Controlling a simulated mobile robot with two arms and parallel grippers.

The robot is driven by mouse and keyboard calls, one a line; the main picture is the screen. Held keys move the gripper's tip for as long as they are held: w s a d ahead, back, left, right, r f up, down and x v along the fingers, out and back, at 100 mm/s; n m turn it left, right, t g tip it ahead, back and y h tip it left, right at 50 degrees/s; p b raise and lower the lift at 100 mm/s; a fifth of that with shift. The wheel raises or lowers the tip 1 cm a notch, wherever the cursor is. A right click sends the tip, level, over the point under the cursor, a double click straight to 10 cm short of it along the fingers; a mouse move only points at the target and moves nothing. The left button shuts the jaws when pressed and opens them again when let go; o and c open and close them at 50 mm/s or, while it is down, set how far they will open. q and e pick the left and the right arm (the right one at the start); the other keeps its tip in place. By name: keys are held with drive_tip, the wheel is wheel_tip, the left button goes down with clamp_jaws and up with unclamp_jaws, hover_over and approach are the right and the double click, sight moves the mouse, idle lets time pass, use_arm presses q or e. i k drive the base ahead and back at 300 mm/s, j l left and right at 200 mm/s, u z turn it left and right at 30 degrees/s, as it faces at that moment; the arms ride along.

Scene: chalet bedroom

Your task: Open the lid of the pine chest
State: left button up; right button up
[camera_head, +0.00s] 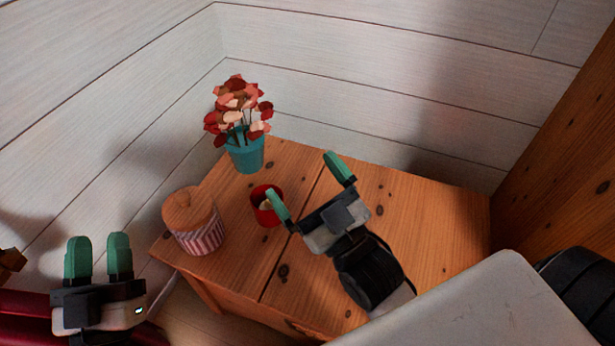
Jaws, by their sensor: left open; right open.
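The pine chest (425,222) stands against the white plank wall, its knotty orange-brown top seen from above. A dark seam runs across the top, dividing it into a left and a right part. The top lies flat; no raised lid shows. My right gripper (307,186) is open and empty above the top near the seam, its green fingers apart. Its arm hides part of the right part and the front edge. My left gripper (98,250) is open and empty, left of the chest and clear of it.
On the chest's left part stand a teal pot with red and pink flowers (246,152), a red cup (265,214) close to my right gripper, and a striped jar with a wooden-looking lid (194,222). A tall wooden panel (565,160) borders the right.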

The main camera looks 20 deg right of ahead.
sight(436, 232)
drive_tip(key=k+l, duration=0.8)
drive_tip(key=l, duration=0.15)
drive_tip(key=j+z, duration=0.1)
drive_tip(key=j, duration=0.35)
drive_tip(key=k+j+z, duration=0.15)
drive_tip(key=j, duration=0.25)
drive_tip(key=j+z, duration=0.1)
drive_tip(key=j, duration=0.35)
